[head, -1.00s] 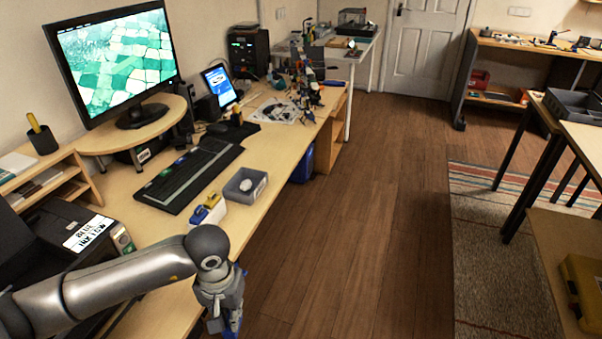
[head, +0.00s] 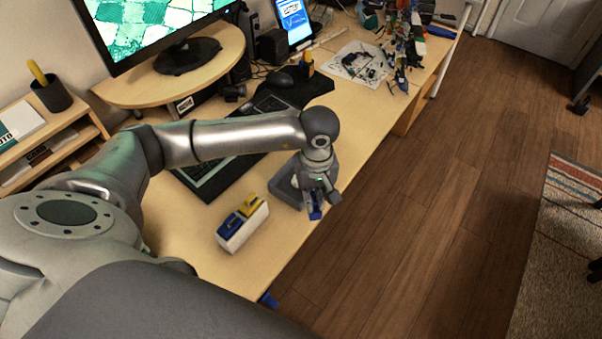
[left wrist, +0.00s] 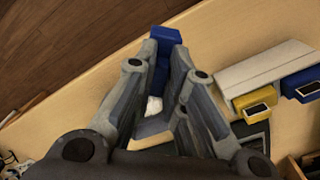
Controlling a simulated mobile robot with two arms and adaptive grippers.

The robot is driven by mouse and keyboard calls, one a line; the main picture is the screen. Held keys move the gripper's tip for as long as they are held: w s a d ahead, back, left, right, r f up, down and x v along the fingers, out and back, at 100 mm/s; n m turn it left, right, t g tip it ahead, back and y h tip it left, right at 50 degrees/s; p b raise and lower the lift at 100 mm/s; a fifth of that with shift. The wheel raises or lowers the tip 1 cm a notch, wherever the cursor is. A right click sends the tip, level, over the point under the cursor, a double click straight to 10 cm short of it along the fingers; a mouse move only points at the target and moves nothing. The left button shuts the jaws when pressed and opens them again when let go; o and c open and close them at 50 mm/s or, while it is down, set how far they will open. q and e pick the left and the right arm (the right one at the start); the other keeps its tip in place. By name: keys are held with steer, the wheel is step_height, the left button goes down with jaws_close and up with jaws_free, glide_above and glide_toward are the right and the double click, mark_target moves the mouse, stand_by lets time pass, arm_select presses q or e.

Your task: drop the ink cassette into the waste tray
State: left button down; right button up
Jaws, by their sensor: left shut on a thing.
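My left gripper (head: 318,197) is shut on a blue ink cassette (head: 315,212), which sticks out below the fingertips. The cassette also shows between the fingers in the left wrist view (left wrist: 165,38). The gripper hangs over the right side of the grey waste tray (head: 283,188) near the desk's front edge and hides part of it. How high the cassette is above the tray is hard to tell. My right gripper is not in view.
A white holder (head: 243,230) with a yellow and a blue cassette stands beside the tray, nearer to me. A black keyboard (head: 215,178) lies behind my arm. A monitor (head: 155,30) stands at the back. The floor is open past the desk's front edge.

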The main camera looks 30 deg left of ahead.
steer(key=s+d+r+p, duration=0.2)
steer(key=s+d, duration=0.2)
arm_select(q)
steer(key=w+a+r+m+p, duration=0.35)
steer(key=a+m, duration=0.25)
steer(key=m, duration=0.8)
steer(key=w+a+r+m+p, duration=0.3)
steer(key=w+a+r+m, duration=0.15)
steer(key=m, duration=0.95)
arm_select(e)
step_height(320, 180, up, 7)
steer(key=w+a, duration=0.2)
arm_select(q)
step_height(320, 180, down, 6)
steer(key=b, duration=0.4)
steer(key=shift+a+f+b, duration=0.2)
steer(key=shift+a+b, duration=0.1)
steer(key=shift+b, duration=0.05)
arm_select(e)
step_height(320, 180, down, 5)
arm_select(q)
steer(key=shift+w, duration=0.1)
